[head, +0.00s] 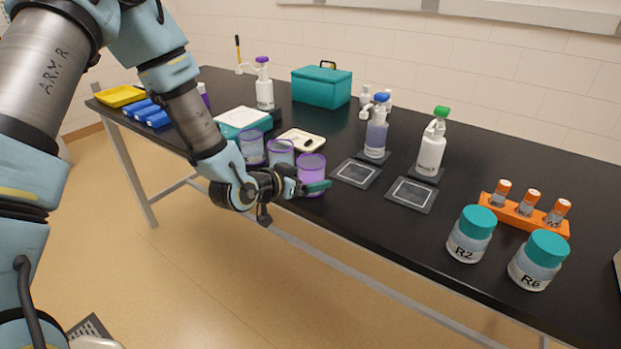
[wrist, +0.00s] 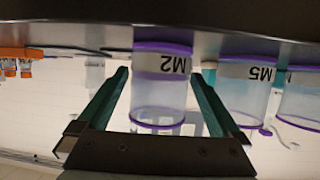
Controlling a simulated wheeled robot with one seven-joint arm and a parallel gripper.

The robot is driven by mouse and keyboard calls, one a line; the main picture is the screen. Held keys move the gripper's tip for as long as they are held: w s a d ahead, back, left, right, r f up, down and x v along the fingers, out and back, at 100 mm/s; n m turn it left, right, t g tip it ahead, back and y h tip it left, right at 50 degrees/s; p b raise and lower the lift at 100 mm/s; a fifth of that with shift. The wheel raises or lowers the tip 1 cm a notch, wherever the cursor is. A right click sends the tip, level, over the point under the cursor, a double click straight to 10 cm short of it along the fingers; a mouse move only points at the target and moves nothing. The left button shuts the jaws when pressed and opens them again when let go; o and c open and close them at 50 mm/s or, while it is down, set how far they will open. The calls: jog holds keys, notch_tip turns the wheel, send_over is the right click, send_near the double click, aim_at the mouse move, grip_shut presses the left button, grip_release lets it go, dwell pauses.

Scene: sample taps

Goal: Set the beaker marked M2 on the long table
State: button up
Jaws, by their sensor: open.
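The beaker marked M2 (head: 311,168) is clear with purple rims and stands on the long black table (head: 330,225) near its front edge, rightmost of the beaker row. In the upside-down wrist view, M2 (wrist: 160,95) shows between my two green fingers, with a narrow gap on each side. My gripper (head: 308,188) is open and low at the table's front edge, right at this beaker. It also shows in the wrist view (wrist: 162,78). Whether a finger touches the beaker I cannot tell.
A beaker marked M5 (wrist: 245,90) and another (head: 252,148) stand close beside M2. Two dark square pads (head: 357,173) (head: 411,194) lie to the right, before pump bottles (head: 376,135) (head: 431,150). Jars R2 (head: 470,240) and R6 (head: 535,265) stand farther right. Table between pads and jars is clear.

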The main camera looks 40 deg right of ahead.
jog(key=b+v, duration=0.2)
jog(key=v, duration=0.9)
jog(key=shift+f, duration=0.1)
jog(key=w+a+n+t+y, duration=0.1)
jog(key=w+a+n+y, duration=0.2)
jog(key=a, duration=0.4)
jog(key=w+a+f+n+t+y, duration=0.1)
jog(key=w+a+y, duration=0.2)
jog(key=w+a, duration=0.3)
jog(key=w+a+n+t+y, duration=0.1)
jog(key=w+a+n+y, duration=0.2)
jog(key=a, duration=0.5)
jog(key=s+a+r+n+g+y, duration=0.2)
jog(key=s+a+n, duration=0.1)
jog(key=a, duration=0.5)
jog(key=s+a+r+n+g+y, duration=0.1)
jog(key=s+a+r+n+y, duration=0.1)
jog(key=a, duration=0.7)
jog(key=s+n, duration=0.1)
jog(key=n, duration=0.1)
jog(key=shift+r+n+g, duration=0.2)
jog(key=shift+n+g, duration=0.2)
jog(key=shift+a, duration=0.1)
